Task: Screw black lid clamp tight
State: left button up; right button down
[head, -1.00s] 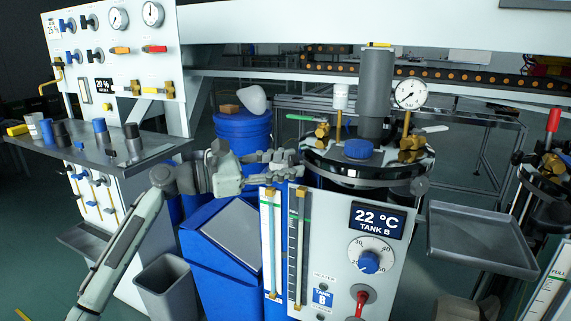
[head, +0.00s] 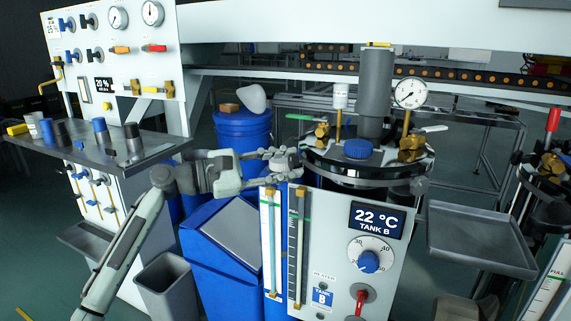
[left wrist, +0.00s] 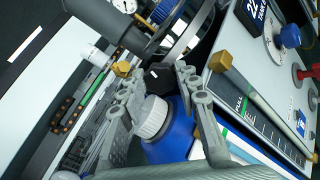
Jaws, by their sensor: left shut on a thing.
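Tank B's round metal lid (head: 335,163) sits on the tank, with a blue cap (head: 358,148) on top. My left gripper (head: 296,159) reaches in from the left to the lid's left edge. In the left wrist view, a small black clamp knob (left wrist: 157,75) lies between the fingertips of my left gripper (left wrist: 159,73), which is shut on it. In the head view the fingers hide this knob. Another dark clamp knob (head: 419,186) shows at the lid's right edge.
A pressure gauge (head: 410,94), brass valves and a grey cylinder (head: 375,88) rise above the lid. The control panel (head: 345,270) stands just below my gripper. A blue drum (head: 243,130) stands behind it. An empty grey tray (head: 480,238) is at the right.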

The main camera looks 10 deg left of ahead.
pick_arm(q)
jog(key=o, duration=1.2)
jog(key=shift+c, duration=0.2)
jog(key=v, duration=0.8)
